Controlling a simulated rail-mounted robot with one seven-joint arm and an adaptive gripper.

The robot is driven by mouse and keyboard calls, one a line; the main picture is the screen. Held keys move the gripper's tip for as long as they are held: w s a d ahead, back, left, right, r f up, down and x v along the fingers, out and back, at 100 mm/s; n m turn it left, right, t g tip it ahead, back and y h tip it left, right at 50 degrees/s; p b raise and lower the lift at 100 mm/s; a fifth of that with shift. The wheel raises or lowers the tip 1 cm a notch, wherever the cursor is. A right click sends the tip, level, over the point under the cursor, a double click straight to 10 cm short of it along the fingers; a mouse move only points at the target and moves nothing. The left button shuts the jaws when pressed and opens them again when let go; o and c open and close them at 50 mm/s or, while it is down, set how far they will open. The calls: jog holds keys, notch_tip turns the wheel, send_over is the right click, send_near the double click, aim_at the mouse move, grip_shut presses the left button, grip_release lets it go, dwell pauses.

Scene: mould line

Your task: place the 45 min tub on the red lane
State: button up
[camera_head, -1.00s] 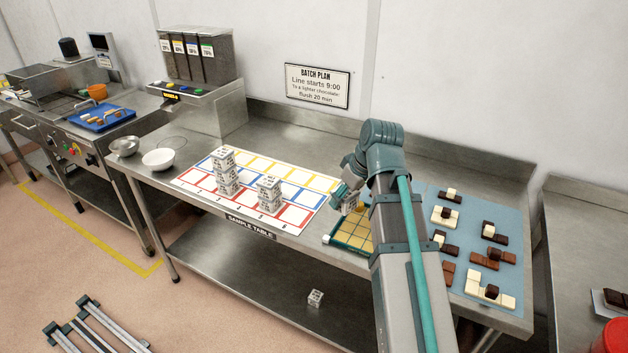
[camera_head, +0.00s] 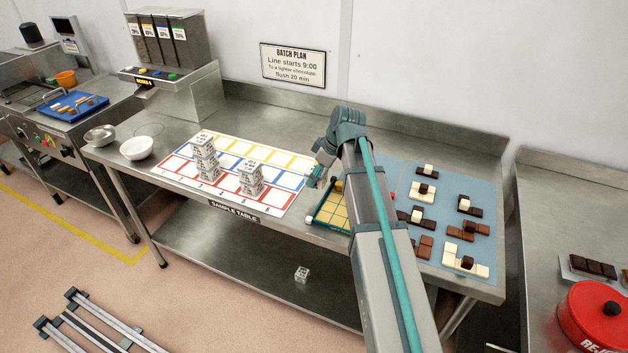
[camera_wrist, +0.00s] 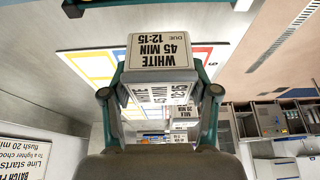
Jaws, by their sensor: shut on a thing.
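The 45 min tub (camera_wrist: 162,52) is a small white block labelled "WHITE 45 MIN, DUE 12:15", upside down in the wrist view. My gripper (camera_wrist: 160,92) is shut on it, one finger on each side. In the head view my gripper (camera_head: 318,174) is above the table at the right end of the lane mat, and the arm mostly hides the held tub. The red lane (camera_head: 273,200) is the mat's front row of red-bordered cells. Stacked white tubs stand on the mat at the left (camera_head: 204,155) and nearer its middle (camera_head: 250,177).
A yellow-celled tray (camera_head: 331,208) lies right of the mat, partly behind my arm. A blue mat (camera_head: 480,190) with chocolate pieces lies farther right. A white bowl (camera_head: 136,148) stands left. Another cube (camera_head: 301,274) is on the lower shelf. The red lane's right cells look empty.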

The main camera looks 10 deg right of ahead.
aim_at(315, 193)
jog(key=shift+w+f+p, duration=0.35)
jog(key=shift+w+f, duration=0.85)
jog(key=shift+f, duration=0.15)
notch_tip(315, 193, down, 2)
jog(key=shift+w+f+p, duration=0.15)
jog(key=shift+f+p, duration=0.1)
jog(key=shift+p, duration=0.55)
jog(key=shift+f, duration=0.55)
jog(key=shift+f, duration=0.2)
jog(key=o, duration=1.2)
jog(key=shift+o, duration=0.2)
